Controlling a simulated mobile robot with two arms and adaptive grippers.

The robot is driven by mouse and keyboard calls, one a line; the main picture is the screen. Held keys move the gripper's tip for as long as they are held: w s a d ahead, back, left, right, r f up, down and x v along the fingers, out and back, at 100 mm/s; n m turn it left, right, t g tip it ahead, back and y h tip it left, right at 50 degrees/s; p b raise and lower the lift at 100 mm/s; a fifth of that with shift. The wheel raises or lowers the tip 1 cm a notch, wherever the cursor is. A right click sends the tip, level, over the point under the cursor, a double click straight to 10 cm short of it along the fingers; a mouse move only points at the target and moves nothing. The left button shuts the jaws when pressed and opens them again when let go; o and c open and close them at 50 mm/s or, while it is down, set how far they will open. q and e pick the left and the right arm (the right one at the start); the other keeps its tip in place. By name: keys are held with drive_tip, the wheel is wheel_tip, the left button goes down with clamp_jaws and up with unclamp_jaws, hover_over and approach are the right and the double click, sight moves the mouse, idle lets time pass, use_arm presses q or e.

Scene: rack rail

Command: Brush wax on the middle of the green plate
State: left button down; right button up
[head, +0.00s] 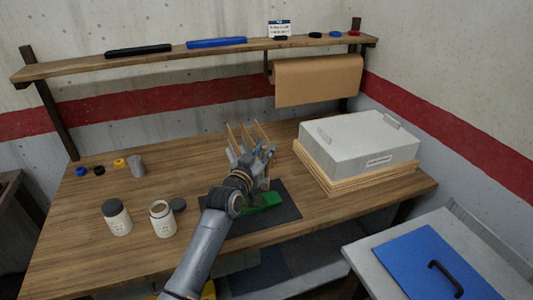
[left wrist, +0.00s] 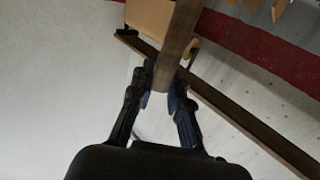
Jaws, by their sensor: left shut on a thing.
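The green plate (head: 264,200) lies on a dark mat (head: 284,211) at the front middle of the bench, partly hidden by my left arm. My left gripper (head: 262,153) is above and behind the plate, near several upright wooden slats (head: 246,135). In the left wrist view, the gripper (left wrist: 164,88) is shut on a brown wooden piece that looks like the brush handle (left wrist: 179,38). Its bristles cannot be made out. My right gripper is not in view.
A closed jar with a dark top (head: 117,219) stands further left. A grey metal can (head: 137,166) and small coloured caps are at the back left. A large grey box (head: 358,150) on stacked boards fills the right. A paper roll (head: 318,80) hangs under the shelf (head: 200,52).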

use_arm(q)
drive_tip(key=r, duration=0.1)
drive_tip(key=r+p, duration=0.1)
drive_tip(key=shift+w+d+r+p, duration=0.15)
drive_tip(key=shift+d+r+p, duration=0.05)
drive_tip(key=shift+r+p, duration=0.1)
drive_tip(key=shift+a+r, duration=0.1)
drive_tip(key=shift+r, duration=0.35)
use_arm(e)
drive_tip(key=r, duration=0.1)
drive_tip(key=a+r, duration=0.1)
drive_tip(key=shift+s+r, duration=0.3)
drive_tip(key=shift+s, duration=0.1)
use_arm(q)
drive_tip(key=shift+f, duration=0.1)
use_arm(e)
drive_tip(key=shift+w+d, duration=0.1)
